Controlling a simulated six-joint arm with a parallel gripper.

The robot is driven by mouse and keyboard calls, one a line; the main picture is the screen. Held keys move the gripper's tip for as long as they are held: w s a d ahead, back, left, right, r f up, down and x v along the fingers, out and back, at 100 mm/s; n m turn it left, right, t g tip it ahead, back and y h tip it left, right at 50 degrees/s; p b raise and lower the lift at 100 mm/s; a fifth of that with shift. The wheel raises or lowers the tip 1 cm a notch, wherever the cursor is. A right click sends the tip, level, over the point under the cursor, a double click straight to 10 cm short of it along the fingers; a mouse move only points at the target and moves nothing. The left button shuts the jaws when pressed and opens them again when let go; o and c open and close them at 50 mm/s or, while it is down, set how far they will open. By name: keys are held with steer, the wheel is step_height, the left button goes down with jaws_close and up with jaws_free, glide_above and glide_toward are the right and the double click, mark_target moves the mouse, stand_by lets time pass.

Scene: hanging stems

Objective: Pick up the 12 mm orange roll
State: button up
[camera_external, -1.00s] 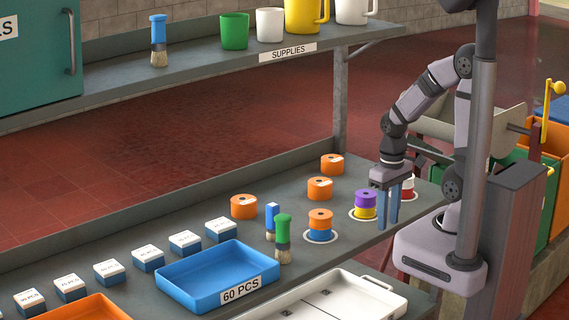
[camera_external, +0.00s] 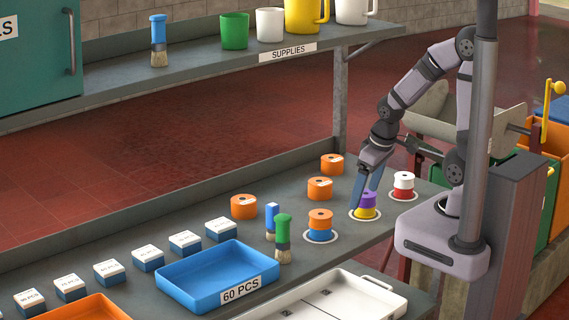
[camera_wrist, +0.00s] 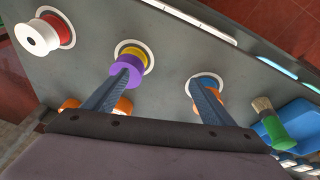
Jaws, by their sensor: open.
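Another orange roll (camera_external: 320,215) sits on a blue one in a white ring. My gripper (camera_external: 364,197) is open and empty, tilted down by the purple and yellow stack (camera_external: 365,206). In the wrist view my gripper (camera_wrist: 161,75) has one finger overlapping that stack and the other overlapping the blue roll (camera_wrist: 207,81). Orange rolls are partly hidden there.
A white and red stack (camera_external: 403,186) stands at the right end. A green brush (camera_external: 283,240) and a blue brush (camera_external: 271,220) stand left of the stacks. A blue tray (camera_external: 196,298) and a white tray (camera_external: 376,282) lie in front. The upper shelf (camera_external: 120,82) is overhead.

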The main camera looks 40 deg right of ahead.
steer(key=w+a+r+n+t+p, duration=0.1)
steer(key=w+a+r+n+t, duration=0.15)
steer(key=w, duration=0.45)
steer(key=t+y+b, duration=0.5)
steer(key=t+b, duration=0.1)
steer(key=b, duration=0.4)
glide_toward(255, 203)
steer(key=shift+s+d+f+m, duration=0.15)
steer(key=shift+d+f, duration=0.05)
steer(key=shift+d, duration=0.2)
steer(key=shift+s+d+f+m, duration=0.1)
steer(key=shift+s+d+f, duration=0.05)
steer(key=shift+d+f, duration=0.15)
steer(key=shift+w+a+r+t+y, duration=0.3)
steer(key=shift+a+y, duration=0.1)
steer(key=shift+a, duration=0.1)
steer(key=shift+p+x, duration=0.6)
steer(key=shift+x, duration=2.75)
steer(key=shift+w+d+f, duration=0.1)
steer(key=shift+f, duration=0.05)
steer(key=shift+p+x, duration=1.05)
steer(key=shift+x, duration=1.45)
steer(key=shift+f, duration=0.15)
steer(key=c, duration=1.3)
